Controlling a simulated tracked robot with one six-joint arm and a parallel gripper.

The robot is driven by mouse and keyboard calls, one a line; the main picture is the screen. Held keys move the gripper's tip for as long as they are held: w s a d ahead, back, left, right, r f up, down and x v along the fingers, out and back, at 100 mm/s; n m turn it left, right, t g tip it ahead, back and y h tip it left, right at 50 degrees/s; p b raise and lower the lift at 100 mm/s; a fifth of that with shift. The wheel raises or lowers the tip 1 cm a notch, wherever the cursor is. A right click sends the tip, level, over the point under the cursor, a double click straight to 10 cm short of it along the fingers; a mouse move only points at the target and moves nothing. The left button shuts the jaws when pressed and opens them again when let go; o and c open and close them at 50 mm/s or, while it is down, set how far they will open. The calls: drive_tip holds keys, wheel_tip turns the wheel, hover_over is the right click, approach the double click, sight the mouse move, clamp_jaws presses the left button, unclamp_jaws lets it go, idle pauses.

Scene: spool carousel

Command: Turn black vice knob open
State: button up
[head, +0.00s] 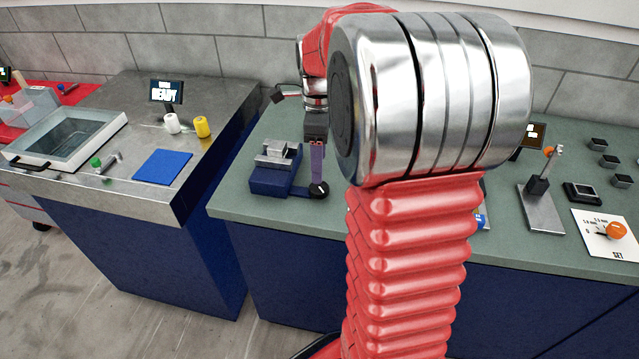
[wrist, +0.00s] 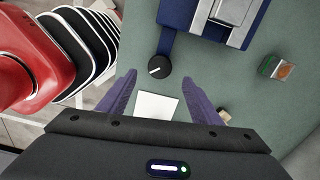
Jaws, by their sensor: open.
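The vice (head: 268,181) has a blue base and grey metal jaws and stands on the green bench, left of my arm in the head view. Its blue body also shows at the top of the wrist view (wrist: 178,14). The black vice knob (wrist: 157,67) is round with a white mark, at the near end of a blue bar. It also shows in the head view (head: 318,191). My gripper (wrist: 160,76) is open, its two purple fingers apart, with the knob between and slightly beyond the tips in the picture. I cannot tell the height gap.
A white square (wrist: 157,107) lies on the green bench between my fingers in the wrist view. A small box with an orange top (wrist: 277,68) is to the right. A grey-topped bench (head: 100,190) with a blue mat (head: 162,166) stands left, across a gap.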

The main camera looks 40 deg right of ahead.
sight(319, 187)
wheel_tip(319, 187, down, 8)
drive_tip(key=shift+f, duration=0.1)
idle(0.4)
drive_tip(key=c, duration=1.1)
